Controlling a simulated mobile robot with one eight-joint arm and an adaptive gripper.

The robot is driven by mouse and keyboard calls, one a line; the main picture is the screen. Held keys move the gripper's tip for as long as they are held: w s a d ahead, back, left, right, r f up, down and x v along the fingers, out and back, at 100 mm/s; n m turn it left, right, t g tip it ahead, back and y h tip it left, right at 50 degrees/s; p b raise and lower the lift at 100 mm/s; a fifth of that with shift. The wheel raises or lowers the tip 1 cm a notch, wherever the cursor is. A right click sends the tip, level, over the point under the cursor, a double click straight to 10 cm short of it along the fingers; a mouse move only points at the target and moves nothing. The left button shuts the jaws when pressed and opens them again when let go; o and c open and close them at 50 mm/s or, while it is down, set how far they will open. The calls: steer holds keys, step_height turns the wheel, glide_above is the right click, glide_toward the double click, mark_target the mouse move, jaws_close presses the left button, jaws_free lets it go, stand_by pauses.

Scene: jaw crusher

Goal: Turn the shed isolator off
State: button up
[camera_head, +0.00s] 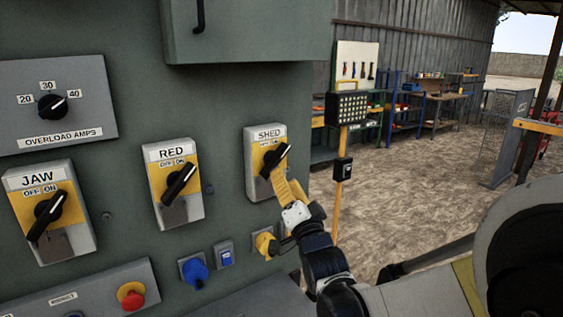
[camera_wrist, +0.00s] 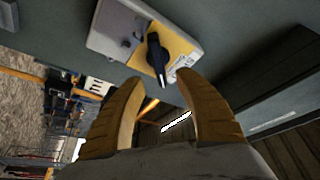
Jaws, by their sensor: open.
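The shed isolator (camera_head: 252,182) is a grey box with a yellow face on the green panel, labelled SHED with OFF at left and ON at right. Its black handle (camera_head: 274,160) tilts up to the right, toward ON. In the wrist view the handle (camera_wrist: 155,55) stands on the yellow plate at the top middle. My gripper (camera_wrist: 159,80) has its two yellow fingers spread apart, with the handle's near end showing between the tips. It also shows in the head view (camera_head: 278,178), just below the handle. I cannot tell whether the fingers touch it.
The JAW isolator (camera_head: 78,240) and the RED isolator (camera_head: 190,208) sit to the left. Below are a blue socket (camera_head: 194,272), a yellow connector (camera_head: 264,243) and a red button (camera_head: 131,296). A yellow post (camera_head: 340,192) with a keypad box stands right of the panel.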

mark_target(278, 162)
steer(key=b+x, duration=0.1)
steer(key=x, duration=0.7)
steer(key=shift+w+b, duration=0.3)
steer(key=shift+b, duration=0.05)
steer(key=shift+c, duration=0.5)
jaws_close()
